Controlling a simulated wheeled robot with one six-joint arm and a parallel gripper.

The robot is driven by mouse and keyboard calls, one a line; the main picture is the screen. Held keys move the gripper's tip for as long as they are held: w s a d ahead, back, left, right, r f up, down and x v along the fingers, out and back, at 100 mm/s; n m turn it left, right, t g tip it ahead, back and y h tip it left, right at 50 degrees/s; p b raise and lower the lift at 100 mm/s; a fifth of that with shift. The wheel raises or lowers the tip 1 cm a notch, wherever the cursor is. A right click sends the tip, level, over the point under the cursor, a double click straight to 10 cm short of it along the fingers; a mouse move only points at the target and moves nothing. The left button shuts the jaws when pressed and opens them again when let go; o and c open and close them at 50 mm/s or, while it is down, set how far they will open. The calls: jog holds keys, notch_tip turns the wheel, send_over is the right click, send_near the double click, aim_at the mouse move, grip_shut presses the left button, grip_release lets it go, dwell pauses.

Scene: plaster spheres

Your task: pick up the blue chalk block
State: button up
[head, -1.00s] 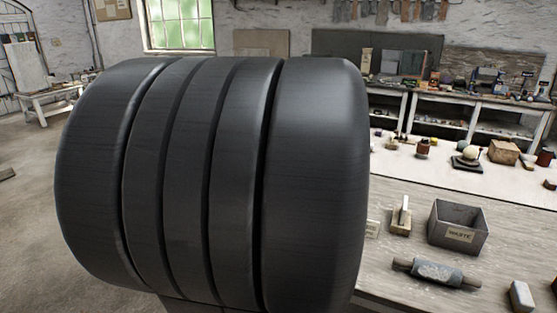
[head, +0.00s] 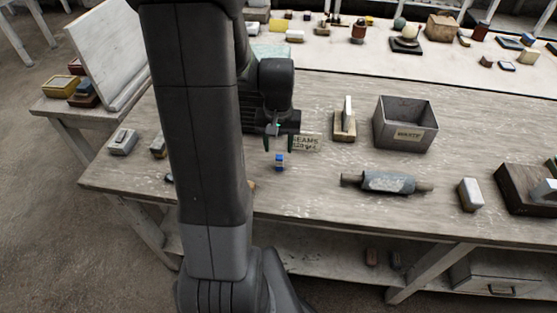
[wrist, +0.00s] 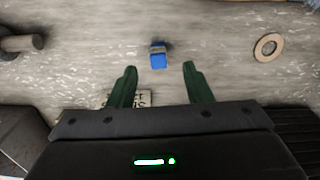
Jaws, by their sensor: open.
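The blue chalk block (head: 280,162) stands on the worn wooden bench near its front edge. It is small, blue, with a greyish band on it. In the wrist view the block (wrist: 158,60) lies just beyond my fingertips, roughly midway between their lines. My gripper (head: 280,143) is over the bench just behind the block in the head view. In the wrist view its two green fingers (wrist: 158,68) are spread apart with nothing between them. The block is apart from both fingers.
A lettered card (head: 307,143) lies right of my gripper. A brush-like tool (head: 345,125), a grey metal bin (head: 405,125), a roller (head: 388,182) and a pale block (head: 470,194) stand farther right. Bench around the block is bare.

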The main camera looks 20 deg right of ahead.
aim_at(279, 157)
jog(key=shift+w+d+f+p, duration=0.15)
jog(key=shift+f+p, duration=0.1)
jog(key=shift+f, duration=1.85)
jog(key=shift+w+d+f+p, duration=0.15)
jog(key=shift+f+p, duration=0.1)
jog(key=shift+f, duration=1.8)
jog(key=shift+c, duration=0.3)
grip_shut()
